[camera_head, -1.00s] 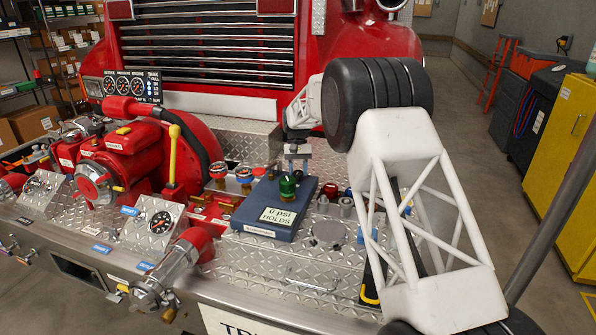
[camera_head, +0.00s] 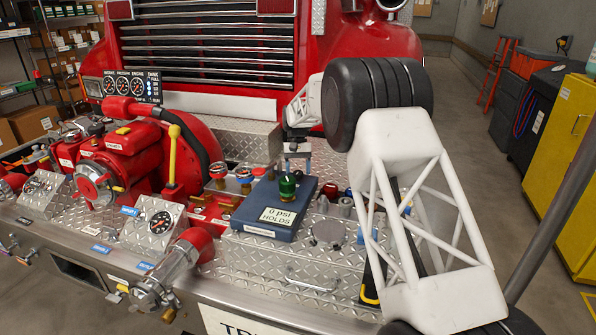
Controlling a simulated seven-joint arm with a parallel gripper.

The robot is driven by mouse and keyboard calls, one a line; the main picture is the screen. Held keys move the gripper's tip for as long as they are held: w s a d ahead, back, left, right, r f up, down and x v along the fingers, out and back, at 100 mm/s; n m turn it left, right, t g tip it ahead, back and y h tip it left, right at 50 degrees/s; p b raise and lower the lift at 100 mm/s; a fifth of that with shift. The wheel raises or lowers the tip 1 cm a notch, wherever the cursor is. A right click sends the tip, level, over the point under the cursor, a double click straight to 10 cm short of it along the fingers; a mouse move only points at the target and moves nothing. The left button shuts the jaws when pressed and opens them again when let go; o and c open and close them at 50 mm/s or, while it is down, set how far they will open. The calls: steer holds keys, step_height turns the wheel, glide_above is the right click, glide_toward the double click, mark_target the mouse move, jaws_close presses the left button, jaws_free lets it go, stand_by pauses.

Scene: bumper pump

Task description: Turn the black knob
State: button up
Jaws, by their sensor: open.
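No black knob can be made out at this size. A green knob (camera_head: 287,186) stands upright on a blue box (camera_head: 252,212) whose label reads "0 psi HOLDS". My gripper (camera_head: 297,168) is small in the view, pointing down with its fingers open, just above and behind the green knob. Whether a finger touches the knob cannot be told. My white arm covers the area to the right of the box.
Red-topped valves (camera_head: 244,176) stand left of the box. A red pump (camera_head: 110,155) with a yellow lever (camera_head: 173,150) and a gauge (camera_head: 160,222) lie further left. A metal handle (camera_head: 312,280) is in front. The diamond-plate deck right of the box holds small fittings.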

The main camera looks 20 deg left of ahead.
steer(key=v, duration=0.7)
steer(key=shift+w+r, duration=0.1)
steer(key=shift+r, duration=0.05)
stand_by(0.4)
steer(key=s+d+r+m+t+y, duration=0.1)
steer(key=s+d+r, duration=0.4)
steer(key=d, duration=0.4)
steer(key=s+d+r, duration=0.4)
steer(key=d+r, duration=0.3)
steer(key=d, duration=0.1)
steer(key=s+d+r+m+t, duration=0.1)
steer(key=s+d+r, duration=0.2)
steer(key=s+d, duration=0.4)
steer(key=s+d+r+t, duration=0.1)
steer(key=s+d+r, duration=0.2)
steer(key=s+d, duration=0.45)
steer(key=s+d+f+m+t, duration=0.1)
steer(key=s+d, duration=0.5)
steer(key=s, duration=0.3)
steer(key=s+d+m+t, duration=0.1)
steer(key=s+d, duration=0.5)
steer(key=s, duration=0.3)
steer(key=s+d+f, duration=0.3)
steer(key=s+f, duration=0.1)
steer(key=s, duration=0.5)
steer(key=s+d+f+t, duration=0.1)
steer(key=s+d+f, duration=0.2)
steer(key=s, duration=0.6)
steer(key=shift+s+f+m+t, duration=0.3)
steer(key=shift+f, duration=0.55)
